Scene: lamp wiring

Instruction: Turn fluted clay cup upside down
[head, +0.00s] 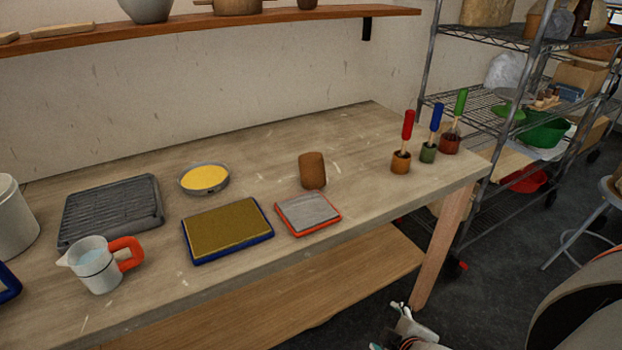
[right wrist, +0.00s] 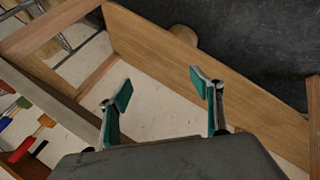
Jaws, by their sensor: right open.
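The clay cup (head: 312,171) is a small brown vessel on the workbench, behind the grey slab in the red-orange tray. It looks upright on one end; I cannot make out its flutes or whether its mouth faces up or down. My right gripper (head: 408,326) is low at the bottom edge of the head view, in front of the bench and well away from the cup. In the right wrist view the right gripper (right wrist: 160,90) is open with nothing between its fingers. The cup is not recognisable in that view. My left gripper is not in view.
Near the cup are the red-orange tray (head: 334,226), a blue tray (head: 200,262) and a round yellow-filled dish (head: 205,180). Several coloured-handled tools stand in small pots (head: 401,163) to its right. A jug (head: 100,268) and dark ribbed tray (head: 112,208) are left. Bench space behind the cup is clear.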

